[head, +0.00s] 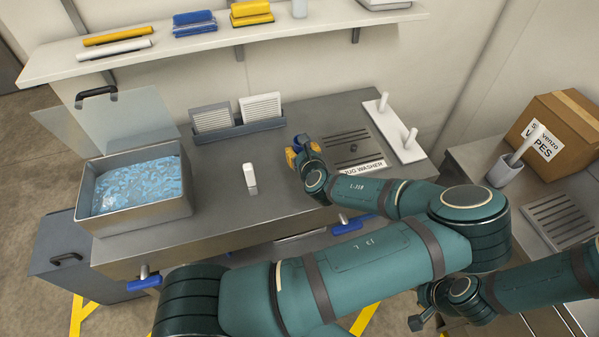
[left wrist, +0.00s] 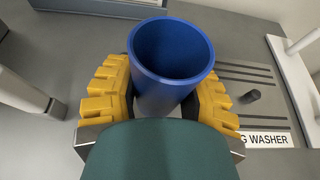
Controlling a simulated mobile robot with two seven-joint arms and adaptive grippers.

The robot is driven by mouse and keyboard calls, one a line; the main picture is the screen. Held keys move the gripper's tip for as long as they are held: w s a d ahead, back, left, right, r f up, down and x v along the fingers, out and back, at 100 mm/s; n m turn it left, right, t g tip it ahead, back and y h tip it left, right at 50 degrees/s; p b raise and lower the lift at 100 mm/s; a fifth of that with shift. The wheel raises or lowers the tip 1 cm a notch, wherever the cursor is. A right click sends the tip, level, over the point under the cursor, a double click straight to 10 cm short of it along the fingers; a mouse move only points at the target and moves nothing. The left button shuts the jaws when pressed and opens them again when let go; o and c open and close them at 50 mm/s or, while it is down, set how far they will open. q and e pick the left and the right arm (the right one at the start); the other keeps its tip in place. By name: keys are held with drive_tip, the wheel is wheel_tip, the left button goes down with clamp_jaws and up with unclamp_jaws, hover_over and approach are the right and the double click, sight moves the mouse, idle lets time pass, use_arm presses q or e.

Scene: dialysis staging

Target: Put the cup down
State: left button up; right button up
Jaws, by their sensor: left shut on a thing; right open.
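The blue cup (left wrist: 150,92) is between the yellow-padded fingers of my left gripper (left wrist: 166,100) in the left wrist view, its round mouth facing up and looking empty. In the head view my left gripper (head: 303,150) is over the grey counter, just left of the grate marked as a washer (head: 352,147). There the cup is mostly hidden by the fingers. Whether its base touches the counter cannot be told. My right gripper (head: 424,314) is low in the head view, away from the cup, and looks empty.
A white upright piece (head: 250,175) stands on the counter left of my left gripper. A steel basin of bluish liquid (head: 137,185) is farther left. A rack (head: 238,130) is behind, and a white pegged board (head: 395,130) is right of the grate. Bare counter (head: 220,205) lies between.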

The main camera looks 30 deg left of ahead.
use_arm(q)
wheel_tip(320, 180, down, 5)
drive_tip(key=shift+s+r+b, duration=0.1)
drive_tip(key=shift+b, duration=0.2)
drive_tip(key=shift+f, duration=2.3)
drive_tip(key=shift+b, duration=0.3)
drive_tip(key=shift+f, duration=0.15)
drive_tip(key=o, duration=1.2)
